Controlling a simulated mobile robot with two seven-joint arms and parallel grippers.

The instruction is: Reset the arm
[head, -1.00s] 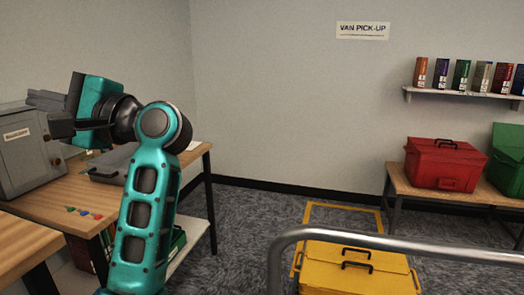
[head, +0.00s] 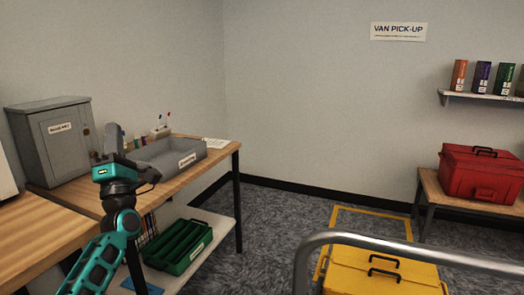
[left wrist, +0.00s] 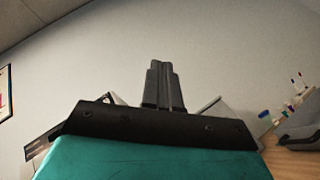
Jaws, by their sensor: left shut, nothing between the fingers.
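My left arm comes in from the lower left of the head view. My left gripper (head: 114,141) points upward in front of the wooden bench, between the grey cabinet and the grey tray as seen from the head. In the left wrist view the two dark fingers (left wrist: 164,86) stand together, shut with nothing between them, against the bare wall. My right gripper is in neither view.
A grey cabinet (head: 58,138) and grey tray (head: 170,156) stand on the wooden bench (head: 75,196). A green tray (head: 180,246) is on the shelf below. A yellow case (head: 382,274) lies beyond a metal rail (head: 420,250). A red case (head: 480,174) sits at right.

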